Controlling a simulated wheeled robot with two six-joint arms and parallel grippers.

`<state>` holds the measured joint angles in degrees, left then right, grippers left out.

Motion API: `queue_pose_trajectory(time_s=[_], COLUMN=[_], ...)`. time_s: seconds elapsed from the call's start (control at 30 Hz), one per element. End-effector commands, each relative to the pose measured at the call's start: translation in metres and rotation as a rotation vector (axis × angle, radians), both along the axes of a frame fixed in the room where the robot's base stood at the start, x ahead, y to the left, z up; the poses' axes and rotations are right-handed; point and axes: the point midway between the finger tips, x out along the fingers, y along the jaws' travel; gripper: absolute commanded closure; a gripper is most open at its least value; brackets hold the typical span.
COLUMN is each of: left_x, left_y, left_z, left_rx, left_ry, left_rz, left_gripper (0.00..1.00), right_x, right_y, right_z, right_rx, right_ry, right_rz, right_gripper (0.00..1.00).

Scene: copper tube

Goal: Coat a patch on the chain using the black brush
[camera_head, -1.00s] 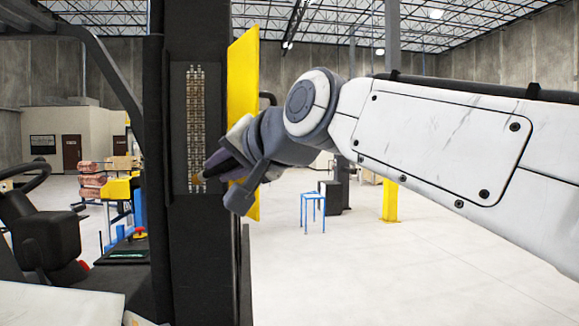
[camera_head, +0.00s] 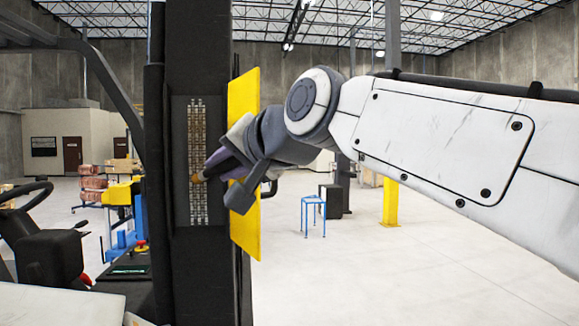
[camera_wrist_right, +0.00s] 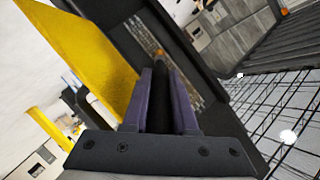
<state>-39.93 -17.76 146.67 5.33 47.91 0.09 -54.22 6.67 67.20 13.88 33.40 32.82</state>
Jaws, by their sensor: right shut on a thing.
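The chain (camera_head: 197,150) runs vertically in a recess of a black mast. Its upper and middle stretch looks brownish, its lower part and very top paler grey. My right gripper (camera_head: 215,168) is in front of the mast, shut on the dark brush, whose brownish tip (camera_head: 196,179) is at the chain, below its middle. In the right wrist view the black brush (camera_wrist_right: 161,92) lies between the purple fingers and its tip (camera_wrist_right: 157,53) is over the chain (camera_wrist_right: 176,45). I cannot tell whether the tip touches. My left gripper is not in view.
A yellow plate (camera_head: 245,110) stands upright along the mast's right side, close to my right wrist. The black mast (camera_head: 200,270) belongs to a vehicle with a steering wheel (camera_head: 25,197) at left. A blue stool (camera_head: 313,212) stands farther back.

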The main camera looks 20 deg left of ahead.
Motion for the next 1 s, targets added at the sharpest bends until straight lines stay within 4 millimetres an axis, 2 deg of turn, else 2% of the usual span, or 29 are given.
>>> queue_pose_trajectory(time_s=[0.4, 0.67, 1.0], left_x=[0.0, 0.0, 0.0], left_y=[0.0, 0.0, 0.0], left_z=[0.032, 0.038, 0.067], left_rx=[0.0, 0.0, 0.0], left_ry=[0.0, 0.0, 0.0], left_rz=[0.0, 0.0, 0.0], left_gripper=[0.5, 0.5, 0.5], right_x=[0.001, 0.001, 0.002], right_y=[0.001, 0.001, 0.001], right_z=[0.032, 0.039, 0.069], right_rx=[0.0, 0.001, 0.001], right_ry=[0.0, -0.001, -0.001], right_rz=[0.0, -0.001, -0.001], right_gripper=[1.0, 1.0, 1.0])
